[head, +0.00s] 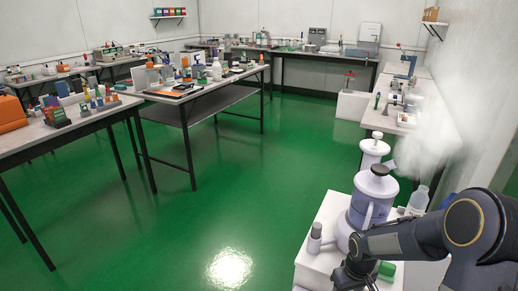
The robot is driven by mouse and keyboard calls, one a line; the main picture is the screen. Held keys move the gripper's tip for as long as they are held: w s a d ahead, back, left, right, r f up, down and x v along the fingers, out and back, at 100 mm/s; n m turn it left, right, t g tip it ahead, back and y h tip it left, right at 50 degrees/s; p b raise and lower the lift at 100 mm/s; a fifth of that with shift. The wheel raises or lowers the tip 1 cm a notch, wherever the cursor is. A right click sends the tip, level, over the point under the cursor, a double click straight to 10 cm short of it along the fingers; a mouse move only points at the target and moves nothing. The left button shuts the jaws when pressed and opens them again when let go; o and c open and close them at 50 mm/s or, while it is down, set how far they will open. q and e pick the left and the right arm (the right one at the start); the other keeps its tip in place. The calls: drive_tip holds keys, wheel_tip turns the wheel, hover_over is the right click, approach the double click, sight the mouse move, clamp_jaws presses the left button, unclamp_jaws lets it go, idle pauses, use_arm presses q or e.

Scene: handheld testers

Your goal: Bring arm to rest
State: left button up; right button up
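My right arm (425,236) comes in from the lower right, dark grey with a round joint at the right edge. It reaches left in front of a white stand. The dark end of the arm, with my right gripper (355,274), is low at the bottom edge over the stand. Its fingers are not clear, so I cannot tell whether they are open or shut. A green object (386,269) lies beside it; I cannot tell whether they touch. My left gripper is not in view.
The white stand (312,262) holds a large lilac jug (372,200) and a small bottle (315,238) close to my arm. A wall bench (385,122) runs along the right. Tables with tools (190,100) stand at left. The green floor (240,200) between is clear.

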drive_tip(key=s+a+r+m+t+y, duration=0.1)
drive_tip(key=s+r, duration=0.3)
drive_tip(key=r, duration=0.3)
drive_tip(key=s+a+r+m+t+y, duration=0.1)
drive_tip(key=s+r+t, duration=0.1)
drive_tip(key=s+r, duration=0.45)
drive_tip(key=s+a+r+m+t+y, duration=0.1)
drive_tip(key=s+a+r, duration=0.2)
drive_tip(key=s, duration=0.2)
drive_tip(key=s+a+r+m+t, duration=0.1)
drive_tip(key=s+a+r, duration=0.15)
drive_tip(key=s, duration=0.25)
wheel_tip(320, 180, up, 24)
drive_tip(key=p, duration=2.3)
drive_tip(key=shift+s+d+r+p, duration=0.15)
drive_tip(key=shift+s+p, duration=0.1)
drive_tip(key=shift+p, duration=0.1)
drive_tip(key=shift+c, duration=0.4)
